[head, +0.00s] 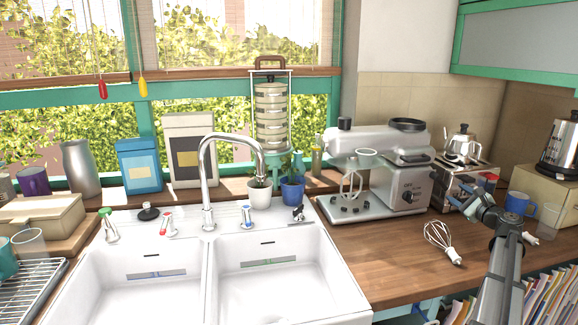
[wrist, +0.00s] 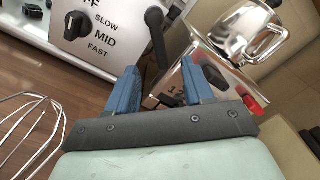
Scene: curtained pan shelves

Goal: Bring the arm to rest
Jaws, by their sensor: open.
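My gripper (head: 461,194) is at the right of the head view, above the wooden counter, in front of the toaster. In the wrist view my gripper (wrist: 160,72) has two blue fingers standing apart, with nothing held between them. The steel toaster (wrist: 195,90) is just beyond the fingers, partly hidden by the right one. I cannot tell whether they touch it. The grey stand mixer (head: 385,165) stands left of my gripper, and its dial face (wrist: 88,28) fills the upper left of the wrist view.
A whisk (head: 441,241) lies on the counter (head: 380,265) left of my arm. A blue mug (head: 518,204) and a clear cup (head: 547,220) stand at the right. The double sink (head: 280,285) is further left.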

